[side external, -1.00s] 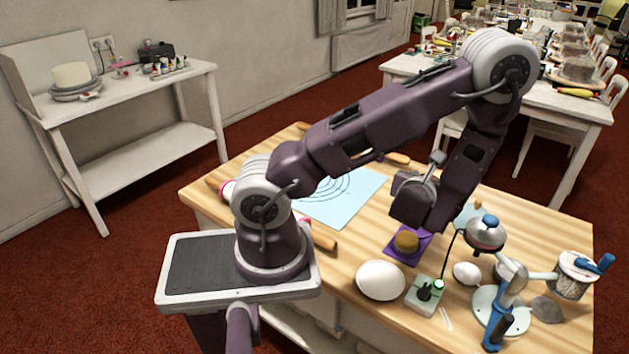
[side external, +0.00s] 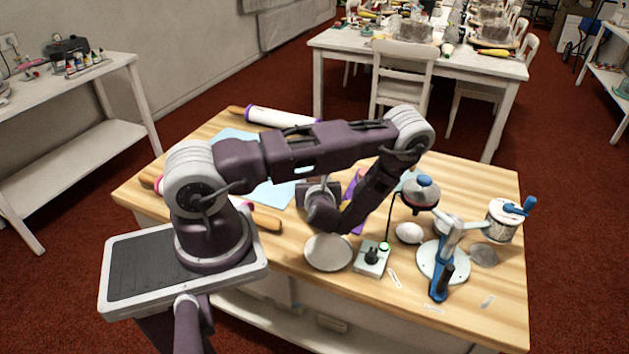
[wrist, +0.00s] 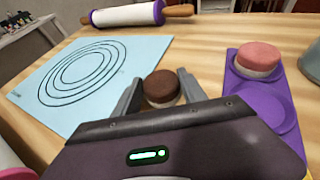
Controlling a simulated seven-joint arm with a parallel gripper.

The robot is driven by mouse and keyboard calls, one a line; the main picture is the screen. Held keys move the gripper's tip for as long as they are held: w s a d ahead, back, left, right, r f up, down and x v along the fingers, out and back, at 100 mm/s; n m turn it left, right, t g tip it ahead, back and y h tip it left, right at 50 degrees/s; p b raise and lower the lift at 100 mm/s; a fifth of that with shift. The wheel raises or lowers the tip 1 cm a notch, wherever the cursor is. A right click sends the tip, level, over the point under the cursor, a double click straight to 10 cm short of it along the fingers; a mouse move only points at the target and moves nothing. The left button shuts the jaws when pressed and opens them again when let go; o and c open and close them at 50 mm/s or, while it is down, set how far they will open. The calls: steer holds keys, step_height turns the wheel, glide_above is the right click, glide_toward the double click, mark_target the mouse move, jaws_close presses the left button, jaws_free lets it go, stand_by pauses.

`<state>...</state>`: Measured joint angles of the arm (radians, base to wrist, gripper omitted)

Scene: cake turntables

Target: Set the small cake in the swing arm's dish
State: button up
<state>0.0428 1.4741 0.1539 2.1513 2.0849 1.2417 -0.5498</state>
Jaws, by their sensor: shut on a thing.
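A small brown cake with a pale base (wrist: 161,88) sits between the two fingers of my gripper (wrist: 160,92) in the wrist view; the fingers are shut on it. In the side view my gripper (side external: 320,208) is low over the table, left of the purple tray, and my arm hides the held cake. A metal stand (side external: 443,262) with a blue handle is at the right. Its arms carry a blue-knobbed dome (side external: 421,191) and a white pot (side external: 503,222). I cannot tell which part is the dish.
The purple tray (wrist: 272,107) holds a pink-topped cake (wrist: 258,58) beside an empty round recess. A blue ringed mat (wrist: 100,75) and rolling pin (wrist: 128,14) lie behind. A white rounded object (side external: 328,252), a switch box (side external: 371,258) and an egg-like object (side external: 409,233) stand near the front.

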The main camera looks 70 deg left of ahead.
steer(key=shift+f, duration=0.1)
steer(key=o, duration=1.3)
